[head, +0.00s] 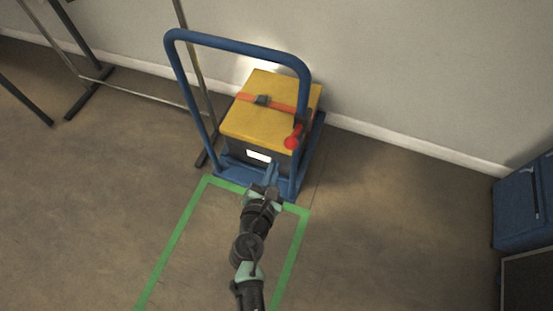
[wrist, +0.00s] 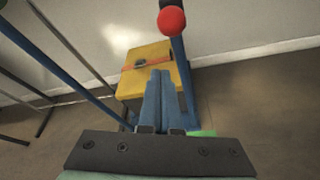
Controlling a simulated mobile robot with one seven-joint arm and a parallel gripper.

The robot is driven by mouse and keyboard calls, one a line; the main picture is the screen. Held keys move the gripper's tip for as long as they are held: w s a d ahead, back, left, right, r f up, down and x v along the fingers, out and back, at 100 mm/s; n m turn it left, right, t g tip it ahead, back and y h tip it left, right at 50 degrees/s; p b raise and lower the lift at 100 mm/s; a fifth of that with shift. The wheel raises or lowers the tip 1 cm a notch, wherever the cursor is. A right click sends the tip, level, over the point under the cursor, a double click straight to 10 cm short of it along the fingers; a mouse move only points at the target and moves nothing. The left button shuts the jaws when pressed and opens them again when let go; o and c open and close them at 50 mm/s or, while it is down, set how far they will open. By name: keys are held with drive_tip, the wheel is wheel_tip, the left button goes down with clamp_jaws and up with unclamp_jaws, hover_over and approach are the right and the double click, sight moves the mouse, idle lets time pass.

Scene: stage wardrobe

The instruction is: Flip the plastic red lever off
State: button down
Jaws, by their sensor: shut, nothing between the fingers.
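The red lever knob (head: 291,142) sits on the right post of a blue trolley handle (head: 240,43) in the head view. In the wrist view the round red knob (wrist: 172,20) is at the top, right of centre, in front of the blue post. My gripper (head: 272,167) is in front of the trolley, below and left of the knob and apart from it. In the wrist view my gripper's blue fingers (wrist: 158,76) are together with nothing between them.
A yellow-lidded box (head: 258,112) with an orange strap (head: 285,104) rides on the trolley. The wall is close behind. Green tape (head: 178,240) marks the floor in front. A metal rack stands at left, a blue case (head: 520,208) at right. Floor between trolley and case is clear.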

drive_tip(key=s+r+p, duration=0.1)
drive_tip(key=s+r, duration=0.2)
drive_tip(key=s, duration=0.2)
drive_tip(key=shift+s+a+r, duration=0.25)
drive_tip(key=shift+s+a, duration=0.15)
drive_tip(key=w+d+r+m+t, duration=0.15)
drive_tip(key=w+r+m, duration=0.35)
drive_tip(key=r, duration=0.8)
drive_tip(key=w+d+r+m+t+h, duration=0.1)
drive_tip(key=w+r+m+t, duration=0.2)
drive_tip(key=r+m, duration=0.75)
drive_tip(key=w+d+r+m+t, duration=0.15)
drive_tip(key=w+r+m, duration=0.25)
drive_tip(key=r, duration=1.1)
drive_tip(key=s+r+m+t+y, duration=0.2)
drive_tip(key=s+r+m+t, duration=0.4)
drive_tip(key=r, duration=0.8)
drive_tip(key=s+r+m+t+y, duration=0.1)
drive_tip(key=s+r+m, duration=0.3)
drive_tip(key=s+r, duration=0.7)
wheel_tip(320, 180, up, 18)
drive_tip(key=w+p, duration=0.2)
drive_tip(key=p, duration=1.2)
drive_tip(key=shift+a+y+p, duration=0.3)
drive_tip(key=shift+a+y, duration=0.1)
